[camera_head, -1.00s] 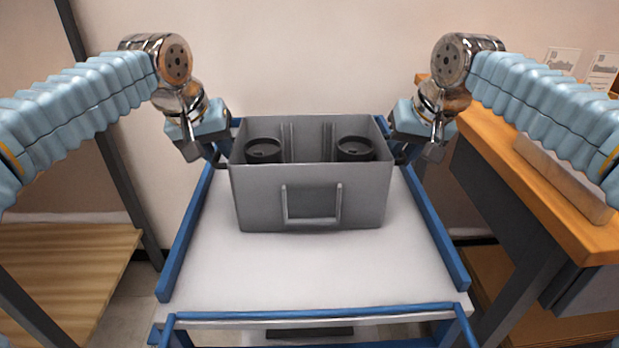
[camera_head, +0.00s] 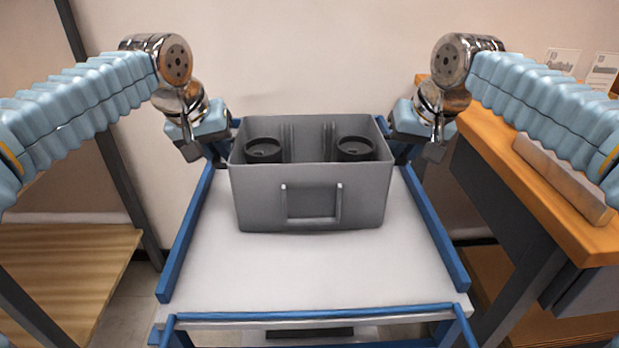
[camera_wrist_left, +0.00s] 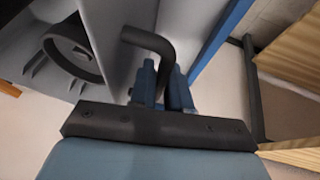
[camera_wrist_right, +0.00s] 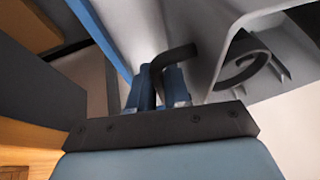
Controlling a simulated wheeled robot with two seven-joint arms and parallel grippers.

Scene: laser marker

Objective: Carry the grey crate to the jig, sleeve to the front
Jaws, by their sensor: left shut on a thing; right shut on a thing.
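The grey crate (camera_head: 262,199) stands upright on the white top of a blue-railed cart. Its front wall carries a U-shaped grey sleeve (camera_head: 312,220) that faces me. Two round black items (camera_head: 263,150) sit inside, one at each side. My left gripper (camera_head: 218,160) is at the crate's left side; in the left wrist view its fingers (camera_wrist_left: 163,90) are shut on a dark bent side handle (camera_wrist_left: 150,40). My right gripper (camera_head: 402,158) is at the right side; in the right wrist view its fingers (camera_wrist_right: 165,90) are shut on the matching handle (camera_wrist_right: 178,55). The jig cannot be identified.
The cart top (camera_head: 310,275) is clear in front of the crate, with blue rails (camera_head: 187,235) along its edges. An orange-topped bench (camera_head: 540,185) with a long pale block (camera_head: 565,175) stands right. A wooden shelf (camera_head: 60,265) stands left.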

